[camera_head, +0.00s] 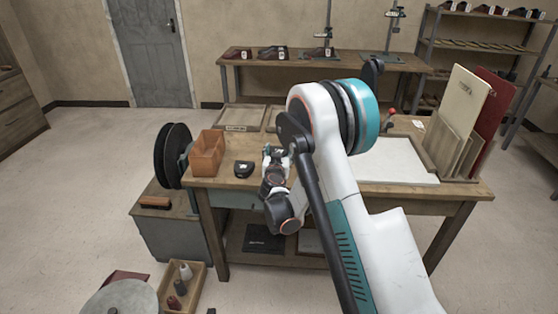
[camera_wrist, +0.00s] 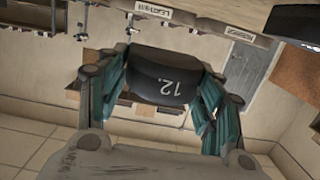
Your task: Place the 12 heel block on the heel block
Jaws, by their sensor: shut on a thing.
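A black heel block marked "12." (camera_wrist: 165,75) is held between the teal-padded fingers of my gripper (camera_wrist: 163,85), which are shut on it. In the head view my gripper (camera_head: 274,158) is above the front part of the workbench, and the held block cannot be made out clearly. Another black block, which looks like the heel block (camera_head: 243,169), lies on the bench just left of my gripper, apart from it. A black thing at the top right of the wrist view (camera_wrist: 292,22) may be that same block.
The wooden workbench (camera_head: 225,183) carries an orange-brown bin (camera_head: 207,152) at left, shallow trays (camera_head: 240,117) behind, and a white board (camera_head: 395,162) at right. Upright panels (camera_head: 462,105) stand at the right end. A black reel (camera_head: 174,155) is left of the bench.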

